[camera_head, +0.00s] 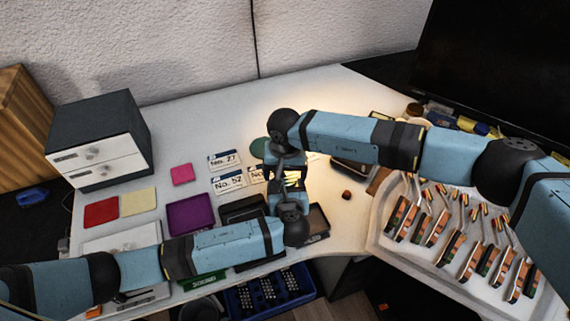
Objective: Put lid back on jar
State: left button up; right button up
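My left arm comes in from the lower left, and its gripper (284,190) is over the middle of the table. My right arm reaches across from the right and bends down, so that its gripper (285,172) is close to the left one. The wrists and arm links cover most of both grippers, and I cannot tell whether the fingers are open or shut. Small yellowish pieces (292,180) show between them. I cannot make out the jar or its lid for certain. A green round thing (259,149) lies partly hidden behind my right wrist.
White cards (225,160), a purple tray (190,214) and coloured squares lie on the left of the table. A small brown block (347,194) stands right of the grippers. A white tray (385,243) of piano hammers is at the right; drawers (100,158) stand at the left.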

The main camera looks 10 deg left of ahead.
jog(key=c, duration=0.9)
jog(key=shift+m, duration=1.7)
jog(key=o, duration=1)
jog(key=shift+r, duration=2.2)
jog(key=shift+o, duration=0.9)
jog(key=shift+r, duration=0.1)
